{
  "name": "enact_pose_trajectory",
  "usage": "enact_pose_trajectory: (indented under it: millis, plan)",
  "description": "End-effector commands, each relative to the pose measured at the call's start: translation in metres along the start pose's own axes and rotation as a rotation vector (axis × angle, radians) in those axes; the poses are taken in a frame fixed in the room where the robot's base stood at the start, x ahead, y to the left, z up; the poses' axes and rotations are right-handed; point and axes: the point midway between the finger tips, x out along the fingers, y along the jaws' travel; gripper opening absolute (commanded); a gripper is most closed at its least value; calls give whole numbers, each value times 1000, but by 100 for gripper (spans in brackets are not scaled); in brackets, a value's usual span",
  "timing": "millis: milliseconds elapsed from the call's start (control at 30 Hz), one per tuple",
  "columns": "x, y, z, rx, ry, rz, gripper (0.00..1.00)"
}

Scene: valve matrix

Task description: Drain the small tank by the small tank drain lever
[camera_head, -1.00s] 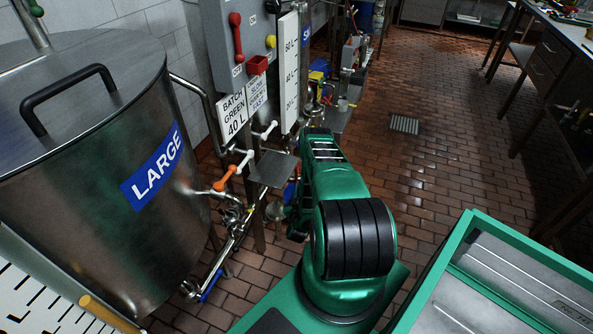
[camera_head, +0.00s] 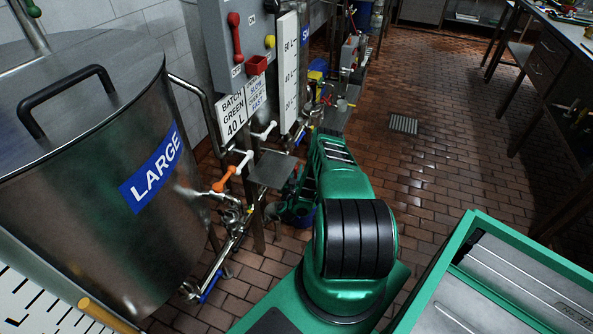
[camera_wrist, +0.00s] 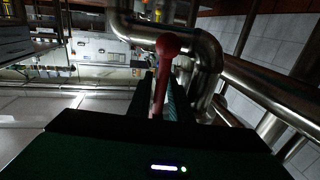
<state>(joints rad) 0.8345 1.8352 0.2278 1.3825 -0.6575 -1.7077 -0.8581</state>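In the wrist view, a red lever with a ball knob (camera_wrist: 167,46) stands between the two dark fingers of my gripper (camera_wrist: 162,97). The lever's lower end is hidden by the gripper body. The fingers lie close on either side of the lever, but whether they press on it is unclear. Steel pipes curve right behind the knob. In the head view, my green arm reaches down and away beside the valve pipes, and my gripper is mostly hidden below the small shelf. The small tank shows only as a cut-off blue label (camera_head: 305,37) behind the level gauge.
The large steel tank (camera_head: 90,230) stands at the left, with an orange-handled valve (camera_head: 224,179) beside it. A grey control box (camera_head: 238,45) and a level gauge (camera_head: 288,72) stand behind. A workbench (camera_head: 560,45) is at the far right. The tiled floor between is clear.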

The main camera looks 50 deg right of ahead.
Motion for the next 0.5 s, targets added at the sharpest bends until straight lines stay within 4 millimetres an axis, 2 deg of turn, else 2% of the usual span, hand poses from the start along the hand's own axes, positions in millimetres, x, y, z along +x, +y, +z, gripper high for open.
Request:
enact_pose_trajectory:
  millis: [133,400,433,500]
  plan:
    - [8,0,0,1,0,0,18]
    - [9,0,0,0,0,0,18]
    - [9,0,0,-1,0,0,16]
    - [9,0,0,-1,0,0,0]
